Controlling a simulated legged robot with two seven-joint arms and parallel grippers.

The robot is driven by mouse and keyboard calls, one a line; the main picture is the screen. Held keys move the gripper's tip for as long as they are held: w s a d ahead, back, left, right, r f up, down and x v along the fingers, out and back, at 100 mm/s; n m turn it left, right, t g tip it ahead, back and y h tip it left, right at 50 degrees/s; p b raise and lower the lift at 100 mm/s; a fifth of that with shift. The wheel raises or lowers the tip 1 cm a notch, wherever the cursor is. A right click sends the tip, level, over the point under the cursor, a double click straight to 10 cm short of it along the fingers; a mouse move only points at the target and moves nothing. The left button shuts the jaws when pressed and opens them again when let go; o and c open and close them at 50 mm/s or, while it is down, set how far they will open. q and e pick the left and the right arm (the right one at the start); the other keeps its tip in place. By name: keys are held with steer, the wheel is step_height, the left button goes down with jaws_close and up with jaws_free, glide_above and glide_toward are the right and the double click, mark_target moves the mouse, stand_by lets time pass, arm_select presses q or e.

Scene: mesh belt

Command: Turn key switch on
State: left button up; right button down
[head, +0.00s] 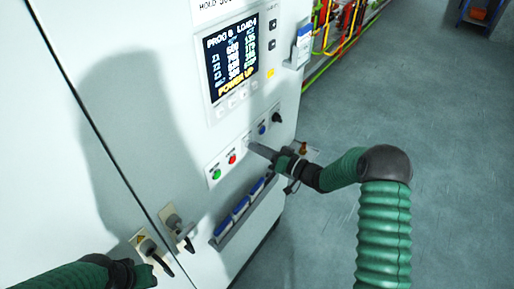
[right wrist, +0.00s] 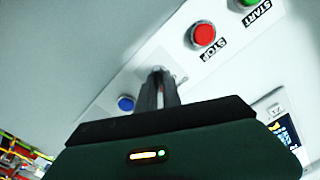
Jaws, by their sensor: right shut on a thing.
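The key switch (right wrist: 162,70) is on the white cabinet's button strip, between the red stop button (right wrist: 202,34) and the blue button (right wrist: 125,103) in the right wrist view. My right gripper (head: 254,148) reaches the strip there, and its narrow fingers (right wrist: 157,90) are shut on the key. The fingers hide most of the key, so how far it is turned cannot be told. My left gripper (head: 146,274) is at the bottom left in the head view, near the cabinet door handles; its fingers do not show clearly.
The cabinet panel has a lit screen (head: 232,58), a green start button (head: 216,174) and a black knob (head: 277,117). A rack with blue items (head: 240,212) is mounted below the buttons. Black door handles (head: 184,236) project at lower left. Open floor (head: 440,130) lies at right.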

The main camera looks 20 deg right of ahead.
steer(key=shift+w+d+r, duration=0.1)
steer(key=shift+d+r, duration=0.05)
steer(key=shift+r, duration=0.1)
steer(key=c, duration=1.5)
jaws_free()
steer(key=shift+f, duration=0.1)
steer(key=shift+c, duration=0.2)
steer(key=shift+d+f, duration=0.1)
steer(key=shift+d+f, duration=0.1)
steer(key=b+v, duration=0.5)
steer(key=v, duration=1.1)
steer(key=shift+s+d+f+b, duration=0.1)
steer(key=shift+s+d+b, duration=0.15)
steer(key=shift+s+b, duration=0.1)
